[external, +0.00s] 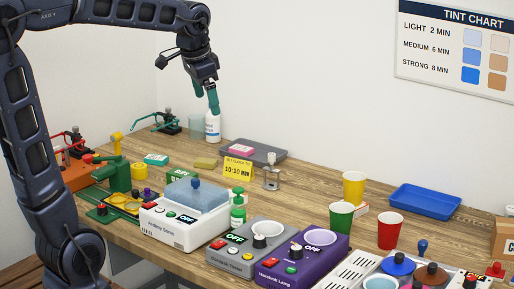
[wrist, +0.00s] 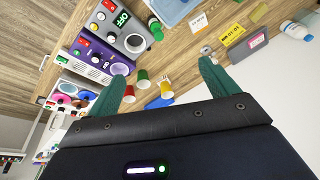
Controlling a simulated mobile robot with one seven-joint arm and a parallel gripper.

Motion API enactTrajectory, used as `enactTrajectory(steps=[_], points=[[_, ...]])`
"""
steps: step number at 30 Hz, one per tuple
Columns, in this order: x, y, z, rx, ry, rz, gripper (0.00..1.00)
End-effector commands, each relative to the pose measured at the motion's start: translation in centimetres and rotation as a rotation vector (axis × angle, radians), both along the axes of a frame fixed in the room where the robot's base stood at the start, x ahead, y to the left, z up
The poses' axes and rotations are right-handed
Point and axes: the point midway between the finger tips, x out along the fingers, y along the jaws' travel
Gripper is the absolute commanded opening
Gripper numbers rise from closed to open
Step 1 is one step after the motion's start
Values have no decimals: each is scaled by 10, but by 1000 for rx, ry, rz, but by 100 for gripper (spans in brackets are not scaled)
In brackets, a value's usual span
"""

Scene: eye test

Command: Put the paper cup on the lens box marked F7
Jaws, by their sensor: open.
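Three cups stand on the right part of the table: a yellow cup (external: 353,188), a green cup (external: 341,219) in front of it, and a red cup (external: 389,232) to the right. I cannot tell which is the paper one. The wrist view shows the yellow cup (wrist: 165,87), green cup (wrist: 142,76) and red cup (wrist: 119,69) too. A small teal box (external: 156,159) and a green box (external: 182,175) lie at the left; no F7 mark is readable. My gripper (external: 213,108) is open and empty, raised near the white bottle, far from the cups; its fingers (wrist: 165,75) are spread.
A white bottle (external: 212,128) stands at the back. A blue tray (external: 424,201) lies behind the red cup. A yellow sign (external: 238,168), a metal stand (external: 271,174) and a green pump bottle (external: 238,210) stand mid-table. Grey (external: 249,249) and purple (external: 305,258) devices line the front.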

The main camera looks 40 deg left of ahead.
Motion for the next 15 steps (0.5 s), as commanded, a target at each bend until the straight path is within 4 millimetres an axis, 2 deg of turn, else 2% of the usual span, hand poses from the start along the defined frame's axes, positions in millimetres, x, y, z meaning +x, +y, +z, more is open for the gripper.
enactTrajectory(steps=[1, 6, 15], points=[[-19, 6, -1, -10, -13, 37, 86], [-73, 21, -13, -51, -46, 166, 86], [-157, 39, -48, -130, -101, 380, 86]])
